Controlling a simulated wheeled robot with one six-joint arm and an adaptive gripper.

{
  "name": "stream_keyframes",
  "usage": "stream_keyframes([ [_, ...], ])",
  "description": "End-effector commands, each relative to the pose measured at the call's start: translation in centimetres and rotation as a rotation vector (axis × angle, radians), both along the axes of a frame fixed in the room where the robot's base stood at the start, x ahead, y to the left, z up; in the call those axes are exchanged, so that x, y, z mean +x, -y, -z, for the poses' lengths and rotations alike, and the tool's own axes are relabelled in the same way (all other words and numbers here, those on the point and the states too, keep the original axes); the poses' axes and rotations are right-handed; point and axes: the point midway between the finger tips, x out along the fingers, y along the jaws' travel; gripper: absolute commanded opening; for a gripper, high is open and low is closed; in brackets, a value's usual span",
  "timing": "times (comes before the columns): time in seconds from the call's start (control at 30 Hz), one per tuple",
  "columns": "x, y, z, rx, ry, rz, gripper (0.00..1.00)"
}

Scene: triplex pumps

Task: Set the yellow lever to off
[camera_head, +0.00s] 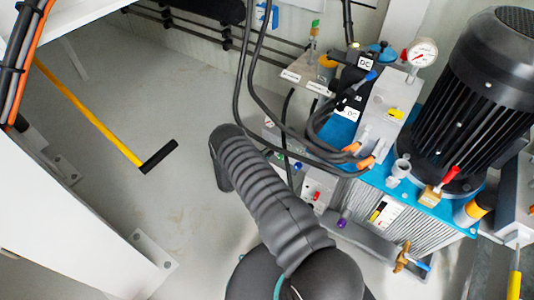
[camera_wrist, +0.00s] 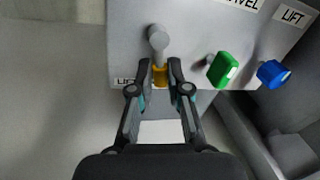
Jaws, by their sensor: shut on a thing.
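In the wrist view, the yellow lever (camera_wrist: 160,75) shows as a short orange-yellow piece below a round grey knob or shaft end (camera_wrist: 158,38) on a grey panel (camera_wrist: 185,20). My gripper (camera_wrist: 160,72) has its two fingertips on either side of the yellow piece, closed on it. The lower part of the lever is hidden behind the fingers. In the head view, my grey arm fills the middle, and I cannot make out my gripper there.
A green lever (camera_wrist: 223,68) and a blue lever (camera_wrist: 272,73) stick out to the right of my gripper. In the head view, a black motor (camera_head: 485,90), a pressure gauge (camera_head: 422,52) and looping hoses crowd the right.

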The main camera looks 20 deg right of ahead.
Motion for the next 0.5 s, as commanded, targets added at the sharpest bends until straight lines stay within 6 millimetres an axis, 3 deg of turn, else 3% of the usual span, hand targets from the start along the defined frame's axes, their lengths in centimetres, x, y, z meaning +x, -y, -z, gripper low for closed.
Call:
stream_keyframes([
  [0.5,0.8,-0.49,0.02,0.14,0.211,-0.001,0.0],
])
